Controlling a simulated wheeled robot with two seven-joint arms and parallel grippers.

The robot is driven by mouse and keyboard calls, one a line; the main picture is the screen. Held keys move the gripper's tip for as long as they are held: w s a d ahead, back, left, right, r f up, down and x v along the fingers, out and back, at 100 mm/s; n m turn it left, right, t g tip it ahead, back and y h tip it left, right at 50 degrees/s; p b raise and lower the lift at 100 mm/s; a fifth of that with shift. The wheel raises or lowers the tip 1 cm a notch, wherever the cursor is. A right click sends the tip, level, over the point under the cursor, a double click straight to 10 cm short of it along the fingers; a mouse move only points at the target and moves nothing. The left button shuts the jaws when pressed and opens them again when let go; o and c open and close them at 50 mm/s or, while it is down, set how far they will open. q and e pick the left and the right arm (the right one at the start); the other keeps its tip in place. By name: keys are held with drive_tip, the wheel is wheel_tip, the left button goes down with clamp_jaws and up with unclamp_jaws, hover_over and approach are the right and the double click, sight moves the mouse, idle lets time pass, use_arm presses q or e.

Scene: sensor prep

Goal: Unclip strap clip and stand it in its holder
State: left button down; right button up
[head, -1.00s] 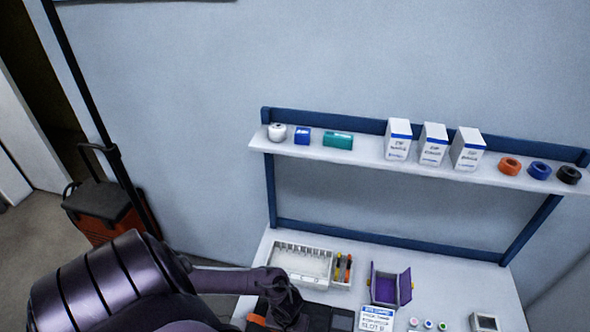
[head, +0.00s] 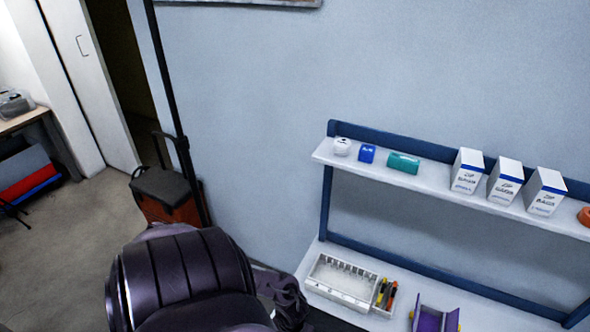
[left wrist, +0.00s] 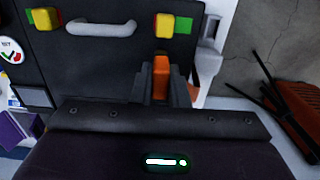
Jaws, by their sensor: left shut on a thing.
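In the left wrist view my left gripper (left wrist: 162,85) is shut on a small orange piece (left wrist: 162,66), which looks like the strap clip. Its lower part is hidden between the fingers. A dark case (left wrist: 105,65) with a pale handle (left wrist: 100,27) lies beyond the fingers. A yellow and red block (left wrist: 163,25) on the case is just past the orange piece; I cannot tell whether they touch. In the head view my left gripper (head: 292,305) is dark at the bottom edge, and the clip cannot be made out. I cannot identify the holder. My right gripper is not in view.
A white compartment tray (head: 342,283) and a small bin with coloured tools (head: 386,296) stand on the table, with a purple holder (head: 436,320) to the right. A shelf (head: 425,184) with boxes is above. An orange-and-black wheeled case (head: 167,193) stands on the floor at left.

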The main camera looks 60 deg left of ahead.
use_arm(q)
drive_tip(key=s+a, duration=0.7)
drive_tip(key=shift+s+a, duration=0.15)
drive_tip(key=shift+a, duration=0.2)
